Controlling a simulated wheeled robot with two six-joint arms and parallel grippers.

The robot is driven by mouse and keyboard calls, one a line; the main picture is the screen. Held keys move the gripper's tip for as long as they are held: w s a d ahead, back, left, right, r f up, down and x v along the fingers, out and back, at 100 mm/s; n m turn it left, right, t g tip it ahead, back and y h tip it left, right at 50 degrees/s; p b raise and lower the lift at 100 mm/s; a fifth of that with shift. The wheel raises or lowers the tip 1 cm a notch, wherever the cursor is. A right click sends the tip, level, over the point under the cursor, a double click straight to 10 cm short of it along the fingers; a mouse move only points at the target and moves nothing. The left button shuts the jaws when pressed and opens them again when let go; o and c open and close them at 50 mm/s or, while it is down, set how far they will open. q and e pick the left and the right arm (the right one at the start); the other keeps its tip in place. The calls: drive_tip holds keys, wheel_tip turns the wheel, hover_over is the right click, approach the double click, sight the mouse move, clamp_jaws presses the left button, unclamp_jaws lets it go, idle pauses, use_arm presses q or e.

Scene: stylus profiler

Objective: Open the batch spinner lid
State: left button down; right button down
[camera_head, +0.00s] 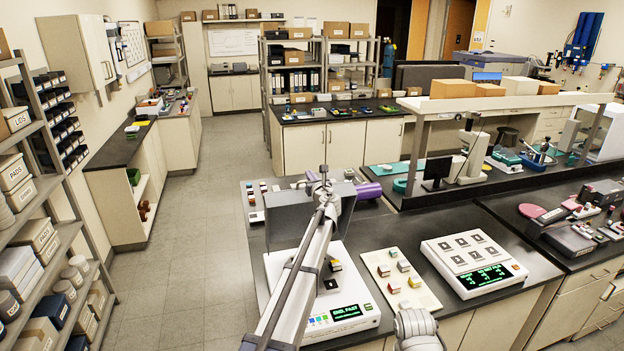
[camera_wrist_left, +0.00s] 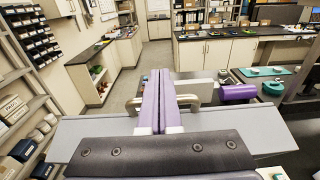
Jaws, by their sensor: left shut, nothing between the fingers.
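The batch spinner appears to be the white unit (camera_head: 352,328) with a lit green display at the front of the near bench. A broad grey panel, apparently its lid (camera_head: 288,218), stands raised at its rear, and the white top shows below it. My left gripper (camera_head: 315,176) is at the panel's upper edge. In the left wrist view its purple fingers (camera_wrist_left: 158,98) are shut together with nothing between them. A bent metal handle (camera_wrist_left: 203,92) shows close beside and behind the fingers; contact is unclear. The grey panel (camera_wrist_left: 95,130) spreads below them. My right gripper is out of view.
A cream tray (camera_head: 424,297) with small blocks and a white instrument (camera_head: 505,262) with green displays stand right of the spinner. A purple cylinder (camera_head: 368,190) lies behind the panel. A shelf rack (camera_head: 68,235) is at left. The aisle floor (camera_head: 190,255) is clear.

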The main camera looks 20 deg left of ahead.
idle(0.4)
use_arm(q)
drive_tip(key=v, duration=0.8)
drive_tip(key=s+d+f+n+g+h+b, duration=0.2)
drive_tip(key=s+d+f+n+g+b, duration=0.3)
drive_tip(key=s+f+n, duration=0.55)
drive_tip(key=s+d+f+n+g+h+b, duration=0.1)
drive_tip(key=s+d+f+n+g+b, duration=0.2)
drive_tip(key=s+d+f+n+b, duration=0.8)
drive_tip(key=s+d+f+n+g+h+b, duration=0.2)
drive_tip(key=s+d+f+g, duration=0.1)
drive_tip(key=s+f, duration=0.7)
drive_tip(key=s+d+f+n+g+h+b, duration=0.2)
drive_tip(key=s+d+f+g+h+b, duration=0.1)
drive_tip(key=s+f, duration=0.8)
drive_tip(key=s+d, duration=0.1)
drive_tip(key=s, duration=0.3)
drive_tip(key=shift+d+g+h, duration=0.3)
drive_tip(key=shift+d, duration=0.05)
